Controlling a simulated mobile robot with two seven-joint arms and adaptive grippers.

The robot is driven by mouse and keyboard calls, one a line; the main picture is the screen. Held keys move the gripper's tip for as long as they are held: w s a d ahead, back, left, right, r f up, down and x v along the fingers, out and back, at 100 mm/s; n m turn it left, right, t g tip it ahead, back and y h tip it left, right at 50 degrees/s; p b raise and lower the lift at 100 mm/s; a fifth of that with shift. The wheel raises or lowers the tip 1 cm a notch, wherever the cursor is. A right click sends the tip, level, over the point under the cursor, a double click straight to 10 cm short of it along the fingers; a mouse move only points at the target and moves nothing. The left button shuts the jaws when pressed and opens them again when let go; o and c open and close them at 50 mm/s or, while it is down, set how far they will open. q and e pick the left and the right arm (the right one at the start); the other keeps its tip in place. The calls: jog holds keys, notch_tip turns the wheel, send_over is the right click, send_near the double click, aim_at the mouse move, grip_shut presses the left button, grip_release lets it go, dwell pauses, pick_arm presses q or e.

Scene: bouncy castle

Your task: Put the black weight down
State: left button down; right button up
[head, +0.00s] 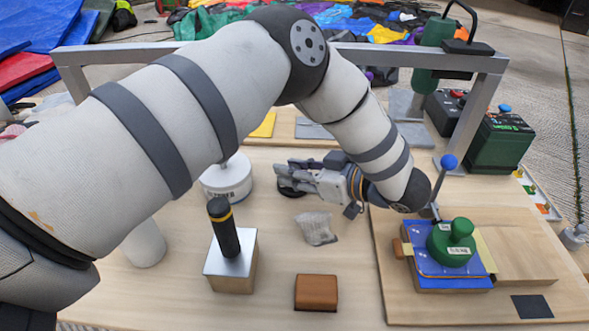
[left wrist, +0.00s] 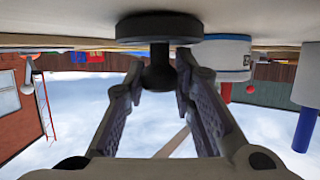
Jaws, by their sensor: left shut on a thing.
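The black weight (head: 291,188) is a dark disc with a knob, left of the middle of the wooden table (head: 345,255). My left gripper (head: 300,176) reaches it from the right and is shut on its knob, partly covering it in the head view. In the left wrist view, which is upside down, the black weight (left wrist: 160,30) has its knob between the two fingers (left wrist: 158,80). Its flat side is at or very close to the tabletop; I cannot tell whether it touches. My right gripper is not in view.
A white round container (head: 227,180) stands close left of the weight. A crumpled grey packet (head: 316,229), a brown block (head: 316,292) and a metal block with a black handle (head: 230,265) are nearer. A green weight (head: 450,243) sits on a blue device at right.

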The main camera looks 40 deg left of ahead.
pick_arm(q)
jog(key=shift+f, duration=0.15)
jog(key=c, duration=1.3)
grip_release()
jog(key=shift+c, duration=0.2)
jog(key=b+v, duration=0.1)
jog(key=v, duration=1)
jog(key=shift+s+d+r, duration=0.1)
jog(key=shift+d+r, duration=0.2)
jog(key=shift+d, duration=0.25)
